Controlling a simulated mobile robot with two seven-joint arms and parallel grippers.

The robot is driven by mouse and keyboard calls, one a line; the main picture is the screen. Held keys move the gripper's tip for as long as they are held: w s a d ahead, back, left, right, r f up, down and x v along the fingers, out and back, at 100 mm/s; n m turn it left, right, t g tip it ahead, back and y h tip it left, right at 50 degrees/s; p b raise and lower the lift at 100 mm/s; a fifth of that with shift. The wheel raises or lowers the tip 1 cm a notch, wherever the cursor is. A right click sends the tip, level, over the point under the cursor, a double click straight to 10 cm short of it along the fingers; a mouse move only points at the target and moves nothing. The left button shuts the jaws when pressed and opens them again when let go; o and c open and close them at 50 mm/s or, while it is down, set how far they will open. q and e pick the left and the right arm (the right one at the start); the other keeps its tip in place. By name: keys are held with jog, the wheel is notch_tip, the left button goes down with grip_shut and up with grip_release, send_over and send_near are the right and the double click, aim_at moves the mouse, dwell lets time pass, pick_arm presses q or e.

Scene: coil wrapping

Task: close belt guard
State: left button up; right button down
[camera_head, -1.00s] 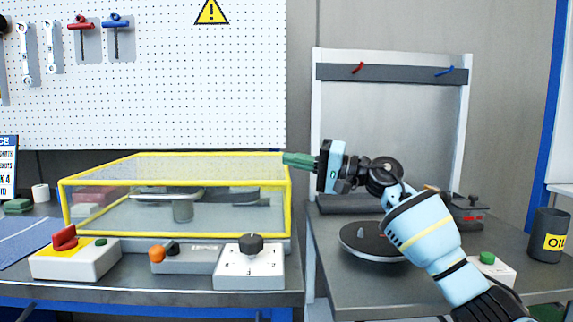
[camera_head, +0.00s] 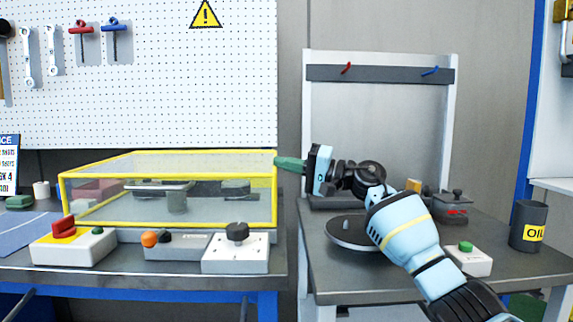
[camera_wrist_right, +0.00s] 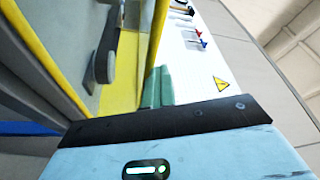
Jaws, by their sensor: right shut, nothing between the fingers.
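The belt guard (camera_head: 167,226) is a clear box cover with a yellow frame. It sits low over the belt and pulleys (camera_head: 176,198) on the left bench, which show through its panels. My right gripper (camera_head: 291,164) has green fingers, shut and empty, pointing left at the guard's upper right edge. In the right wrist view the fingers (camera_wrist_right: 157,88) are close beside the yellow frame (camera_wrist_right: 40,55). I cannot tell whether they touch it. My left gripper is out of view.
In front of the guard stand a red-switch box (camera_head: 73,247), an orange-button box (camera_head: 177,246) and a dial box (camera_head: 235,252). On the right bench are a round dark plate (camera_head: 345,235), a green-button box (camera_head: 470,259) and an oil can (camera_head: 528,226). A gap separates the benches.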

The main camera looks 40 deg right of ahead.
jog(key=shift+w+a+f+g, duration=0.1)
jog(key=shift+a+f+g, duration=0.05)
jog(key=shift+f, duration=0.25)
jog(key=shift+w+a+f+g, duration=0.1)
jog(key=shift+a+f+g, duration=0.05)
jog(key=shift+f, duration=0.25)
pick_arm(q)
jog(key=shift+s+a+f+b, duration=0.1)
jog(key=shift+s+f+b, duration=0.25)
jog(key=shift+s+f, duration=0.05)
pick_arm(e)
jog(key=r+v, duration=0.1)
jog(key=v, duration=0.7)
jog(key=shift+s+d, duration=0.15)
jog(key=shift+s, duration=0.05)
jog(key=shift+r, duration=0.15)
